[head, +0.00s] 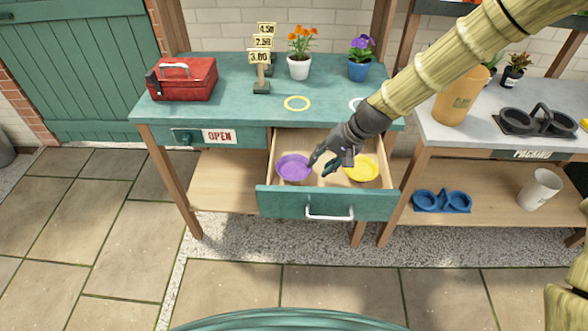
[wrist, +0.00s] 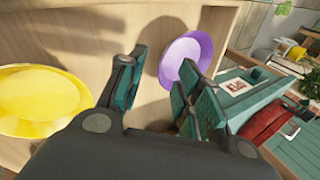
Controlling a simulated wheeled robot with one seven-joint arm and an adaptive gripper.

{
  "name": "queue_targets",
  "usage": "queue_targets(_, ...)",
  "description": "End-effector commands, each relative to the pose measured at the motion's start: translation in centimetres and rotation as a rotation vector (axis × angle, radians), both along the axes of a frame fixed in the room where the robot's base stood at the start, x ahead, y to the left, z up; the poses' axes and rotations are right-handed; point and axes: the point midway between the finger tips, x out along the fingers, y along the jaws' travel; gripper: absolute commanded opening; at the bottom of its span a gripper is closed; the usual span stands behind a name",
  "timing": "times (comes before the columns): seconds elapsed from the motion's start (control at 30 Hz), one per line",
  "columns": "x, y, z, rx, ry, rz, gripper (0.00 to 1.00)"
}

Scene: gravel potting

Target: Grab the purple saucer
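The purple saucer (head: 293,167) lies at the left side of the open drawer (head: 325,204). My gripper (head: 325,164) is over the drawer, just right of the purple saucer. In the wrist view the purple saucer (wrist: 187,56) shows beyond the fingers, partly covered by the right finger. My gripper (wrist: 153,92) is open there, its fingers spread with nothing between them. I cannot tell whether a finger touches the saucer's rim. A yellow saucer (head: 362,168) lies at the drawer's right side, partly behind my gripper in the head view.
The teal table (head: 220,107) above the drawer holds a red toolbox (head: 184,80), price signs (head: 261,58), an orange-flowered pot (head: 299,67) and a purple-flowered pot (head: 359,68). A grey packing bench (head: 443,125) stands at the right. The drawer's walls and front surround my gripper.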

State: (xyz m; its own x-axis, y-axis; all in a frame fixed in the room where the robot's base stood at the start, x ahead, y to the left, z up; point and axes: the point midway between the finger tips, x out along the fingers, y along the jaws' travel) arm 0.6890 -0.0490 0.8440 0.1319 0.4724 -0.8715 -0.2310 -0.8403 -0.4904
Motion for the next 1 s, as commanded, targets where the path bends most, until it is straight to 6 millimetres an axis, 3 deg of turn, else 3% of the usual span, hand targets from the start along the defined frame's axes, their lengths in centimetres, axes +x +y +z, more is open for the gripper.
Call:
queue_targets(0.5, 0.8, 2.8, -3.8, 0.001, 0.003, 0.001, 0.34)
queue_targets(0.8, 0.8, 3.0, -4.0, 0.0, 0.0, 0.001, 0.34)
queue_targets(0.87, 0.8, 3.0, -4.0, 0.0, 0.0, 0.001, 0.27)
queue_targets(1.0, 0.8, 2.9, -4.0, 0.0, 0.0, 0.001, 0.01)
